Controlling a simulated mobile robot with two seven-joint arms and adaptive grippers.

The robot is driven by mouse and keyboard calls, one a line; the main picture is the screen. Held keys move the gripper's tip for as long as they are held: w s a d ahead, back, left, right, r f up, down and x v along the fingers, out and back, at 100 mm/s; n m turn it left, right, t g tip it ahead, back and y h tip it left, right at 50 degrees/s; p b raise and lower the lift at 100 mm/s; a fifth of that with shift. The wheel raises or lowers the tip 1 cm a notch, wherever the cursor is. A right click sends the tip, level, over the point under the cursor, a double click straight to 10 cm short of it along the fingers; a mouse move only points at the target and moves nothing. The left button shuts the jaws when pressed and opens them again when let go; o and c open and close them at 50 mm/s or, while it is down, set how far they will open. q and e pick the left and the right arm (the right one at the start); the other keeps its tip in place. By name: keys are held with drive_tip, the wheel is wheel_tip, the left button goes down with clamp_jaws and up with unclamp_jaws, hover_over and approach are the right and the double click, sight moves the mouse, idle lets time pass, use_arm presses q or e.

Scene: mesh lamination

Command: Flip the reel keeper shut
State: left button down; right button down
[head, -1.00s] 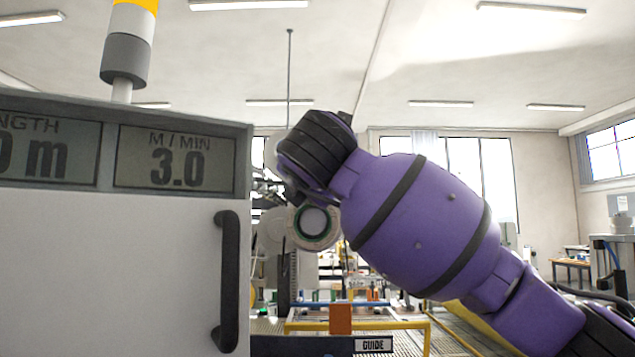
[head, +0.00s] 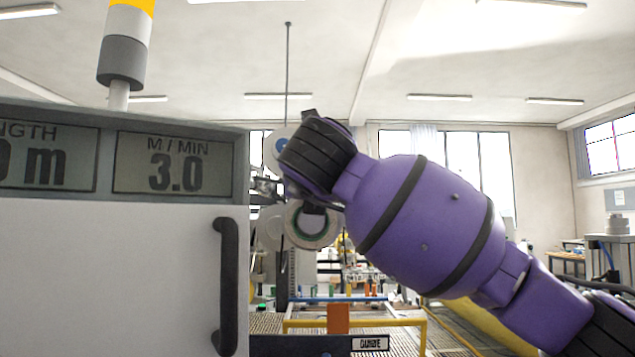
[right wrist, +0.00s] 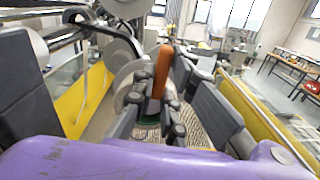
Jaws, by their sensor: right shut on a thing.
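My right gripper (right wrist: 154,108) is shut on an orange-brown handle (right wrist: 162,70), which stands up between the dark fingers and tilts slightly. I take this handle to be the reel keeper's lever; its base is hidden by the fingers. A pale reel end with a dark green ring (head: 312,246) shows below my right wrist in the head view. A patch of green also shows low between the fingers in the right wrist view. In the head view my purple right arm comes in from the right and its wrist hides the gripper. My left gripper is in neither view.
A grey machine cabinet (head: 120,270) with a dark vertical handle (head: 226,285) and a 3.0 M/MIN display fills the left. Yellow rails (head: 365,324) and an orange block (head: 339,318) stand low ahead. Metal rollers (right wrist: 65,38) lie at the left in the right wrist view.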

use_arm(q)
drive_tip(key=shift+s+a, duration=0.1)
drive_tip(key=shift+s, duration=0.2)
use_arm(e)
drive_tip(key=shift+r, duration=0.15)
drive_tip(key=c, duration=1.8)
unclamp_jaws()
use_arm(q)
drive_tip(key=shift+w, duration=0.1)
use_arm(e)
drive_tip(key=s, duration=1.2)
